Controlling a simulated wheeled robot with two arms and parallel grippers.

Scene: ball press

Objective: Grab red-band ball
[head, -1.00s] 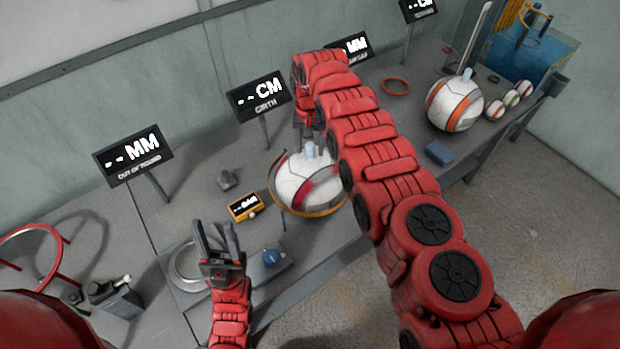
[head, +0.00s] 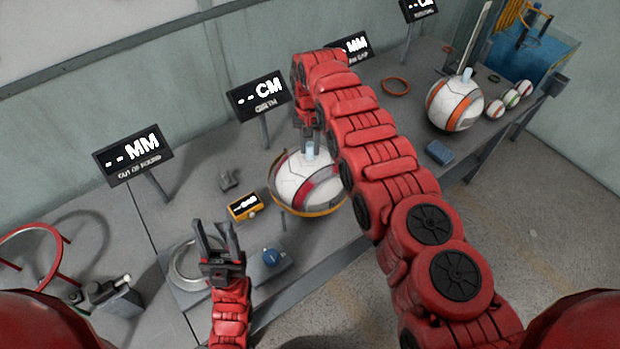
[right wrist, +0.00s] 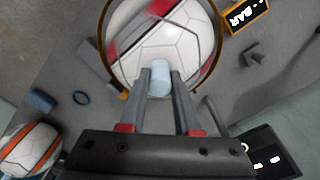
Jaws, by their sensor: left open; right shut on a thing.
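The red-band ball (head: 298,188) is white with red and grey panels and a pale blue peg on top. It sits in a yellow-rimmed ring at the middle of the bench. My right gripper (head: 309,150) reaches down over it and is shut on the blue peg (right wrist: 160,76), which stands between its fingers in the right wrist view. The ball also shows in the right wrist view (right wrist: 185,45). My left gripper (head: 220,232) is open and empty, above the round grey plate at the front left. My right arm covers part of the ball's right side.
An orange-band ball (head: 455,104) with its own blue peg stands at the right, beside several small balls (head: 510,99). A yellow gauge (head: 245,206) sits left of the red-band ball. Display signs (head: 258,96) stand along the back. A blue block (head: 439,152) lies near the front edge.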

